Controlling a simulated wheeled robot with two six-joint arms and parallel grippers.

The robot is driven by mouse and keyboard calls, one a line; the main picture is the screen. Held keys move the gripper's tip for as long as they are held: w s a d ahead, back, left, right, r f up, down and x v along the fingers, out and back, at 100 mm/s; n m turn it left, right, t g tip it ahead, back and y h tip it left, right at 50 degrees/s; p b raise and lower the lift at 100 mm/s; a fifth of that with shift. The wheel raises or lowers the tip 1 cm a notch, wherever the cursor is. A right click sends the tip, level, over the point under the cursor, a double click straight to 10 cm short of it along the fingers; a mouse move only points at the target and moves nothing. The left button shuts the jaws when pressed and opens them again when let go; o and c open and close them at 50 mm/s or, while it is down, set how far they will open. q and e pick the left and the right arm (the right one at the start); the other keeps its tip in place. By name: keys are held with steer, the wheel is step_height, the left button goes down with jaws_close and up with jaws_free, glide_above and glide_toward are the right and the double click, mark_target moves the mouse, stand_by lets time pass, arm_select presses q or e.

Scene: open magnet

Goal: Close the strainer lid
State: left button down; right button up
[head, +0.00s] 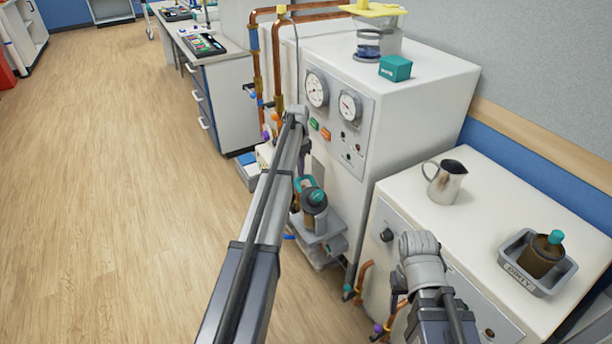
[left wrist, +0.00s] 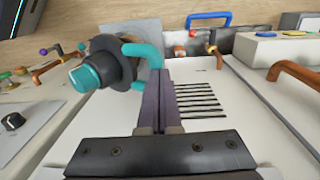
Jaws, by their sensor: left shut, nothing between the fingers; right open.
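The strainer (head: 314,222) is a dark, round fitting low at the front of the white machine. It has a teal knob (head: 317,197) and a teal loop handle. In the left wrist view its dark round part (left wrist: 118,62) shows close up, with the teal knob (left wrist: 84,77) facing left and the teal loop (left wrist: 145,52) at the fingertips. I cannot tell how far the lid stands open. My left gripper (left wrist: 158,74) is shut and empty, its tips beside the loop; contact is unclear. My right gripper (head: 397,284), partly hidden by its wrist, is open, right of the strainer.
The white machine (head: 410,85) with gauges rises behind the strainer, with copper pipes (head: 275,60) on its left. A white cabinet (head: 480,215) at right carries a metal jug (head: 446,184) and a grey tray (head: 512,250) holding a brown bottle. The wooden floor at left is clear.

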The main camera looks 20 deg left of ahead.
arm_select(q)
steer(key=shift+w+a+f+b, duration=0.4)
steer(key=shift+a+f+b, duration=0.1)
steer(key=shift+f+b, duration=0.75)
steer(key=shift+w+a+f+b, duration=0.4)
steer(key=shift+f+b, duration=0.7)
steer(key=shift+f, duration=0.35)
steer(key=shift+w+a+f+b, duration=0.35)
steer(key=shift+a+f+b, duration=0.2)
steer(key=shift+f+b, duration=0.7)
arm_select(e)
step_height(320, 180, down, 8)
steer(key=shift+w+a, duration=0.15)
steer(key=shift+w, duration=0.05)
arm_select(q)
steer(key=shift+f, duration=0.1)
